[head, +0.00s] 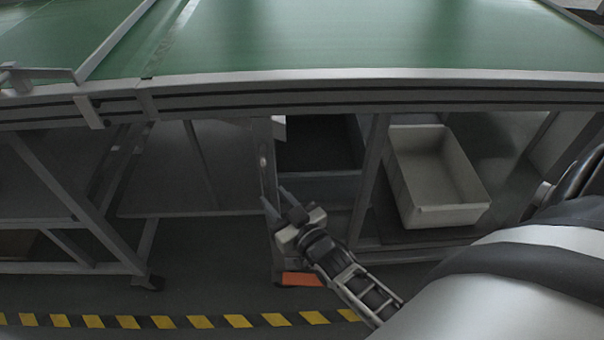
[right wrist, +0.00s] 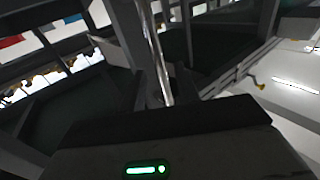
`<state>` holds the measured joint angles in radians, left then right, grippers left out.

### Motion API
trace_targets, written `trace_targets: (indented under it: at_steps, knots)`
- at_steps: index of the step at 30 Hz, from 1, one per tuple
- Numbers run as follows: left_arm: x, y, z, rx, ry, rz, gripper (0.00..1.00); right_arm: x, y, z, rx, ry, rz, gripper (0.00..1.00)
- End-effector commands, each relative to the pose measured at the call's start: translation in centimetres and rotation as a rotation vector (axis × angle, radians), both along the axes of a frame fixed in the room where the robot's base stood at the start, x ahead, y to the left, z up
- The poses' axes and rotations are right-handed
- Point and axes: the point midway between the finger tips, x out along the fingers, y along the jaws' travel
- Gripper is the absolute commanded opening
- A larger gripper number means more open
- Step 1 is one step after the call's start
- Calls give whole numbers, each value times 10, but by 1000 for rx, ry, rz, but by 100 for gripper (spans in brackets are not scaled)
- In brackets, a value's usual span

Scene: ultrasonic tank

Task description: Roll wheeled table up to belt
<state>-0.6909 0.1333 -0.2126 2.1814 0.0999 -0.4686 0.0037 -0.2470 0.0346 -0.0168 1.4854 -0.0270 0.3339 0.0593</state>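The green belt (head: 330,38), with its grey metal side rail (head: 350,92), runs across the top of the head view. At the left, a grey metal frame with a leg (head: 100,243) stands on a dark caster (head: 148,283); I cannot tell for certain whether it is the wheeled table. My right gripper (head: 279,203) is below the belt rail, close to an upright metal post (head: 267,160). In the right wrist view, a shiny metal bar (right wrist: 155,50) stands in front of the gripper. Contact and finger opening are unclear. My left gripper is out of view.
A white open crate (head: 440,217) and a dark open bin (head: 318,171) sit beneath the belt. An orange piece (head: 302,279) is near the floor below my right gripper. A yellow-and-black striped line (head: 195,322) crosses the floor in front.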

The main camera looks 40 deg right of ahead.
Motion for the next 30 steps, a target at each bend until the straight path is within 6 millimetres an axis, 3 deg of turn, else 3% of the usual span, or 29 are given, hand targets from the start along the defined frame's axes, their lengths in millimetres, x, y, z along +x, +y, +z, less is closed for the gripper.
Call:
trace_targets:
  at_steps: [6, 12, 18, 30]
  knots:
    - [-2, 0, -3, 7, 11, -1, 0, -57, -2, 0, 0, 3, 0, 32]
    - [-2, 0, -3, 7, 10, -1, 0, -94, -3, 0, 0, 2, 0, 32]
    - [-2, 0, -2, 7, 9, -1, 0, -110, -4, 0, 0, 0, 0, 32]
    - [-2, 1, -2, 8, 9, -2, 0, -112, -4, 1, 0, -2, 1, 32]
